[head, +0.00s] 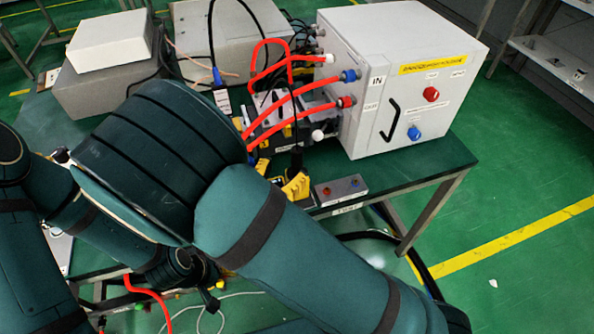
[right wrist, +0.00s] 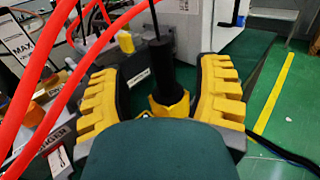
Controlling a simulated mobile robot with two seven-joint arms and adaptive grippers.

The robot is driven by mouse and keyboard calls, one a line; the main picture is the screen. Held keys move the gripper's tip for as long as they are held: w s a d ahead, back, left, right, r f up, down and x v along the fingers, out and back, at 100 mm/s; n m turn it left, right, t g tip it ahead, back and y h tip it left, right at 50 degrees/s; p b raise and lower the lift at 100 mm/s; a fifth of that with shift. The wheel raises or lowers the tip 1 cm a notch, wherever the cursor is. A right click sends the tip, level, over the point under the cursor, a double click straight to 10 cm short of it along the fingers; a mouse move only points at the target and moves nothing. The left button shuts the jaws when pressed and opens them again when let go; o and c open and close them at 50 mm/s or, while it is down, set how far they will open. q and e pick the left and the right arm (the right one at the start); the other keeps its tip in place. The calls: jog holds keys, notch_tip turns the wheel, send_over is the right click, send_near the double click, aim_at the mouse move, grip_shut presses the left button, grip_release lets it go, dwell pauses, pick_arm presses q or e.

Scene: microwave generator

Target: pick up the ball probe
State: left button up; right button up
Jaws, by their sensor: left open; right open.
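In the right wrist view, a black upright cylinder with a yellow base (right wrist: 172,70), which looks like the ball probe, stands between my fingers. A thin dark rod or cable rises from its top. My right gripper (right wrist: 160,98) is open, one yellow ribbed finger on each side of the cylinder, with a gap visible on both sides. In the head view my right gripper (head: 280,178) shows only partly behind my right arm, beside the black cylinder (head: 296,160). The ball end of the probe cannot be made out. My left gripper's fingers do not show; my arm links cover that area.
A white box with IN and OUT ports (head: 355,110) stands on the green table (head: 440,160), right of the gripper. Red hoses (head: 290,105) arch close by on the left. A small switch box (head: 341,190) sits at the front edge. Grey boxes (head: 110,85) stand at the back left.

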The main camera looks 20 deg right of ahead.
aim_at(294, 156)
jog(key=shift+b+x, duration=0.55)
jog(key=shift+x, duration=2.8)
grip_shut()
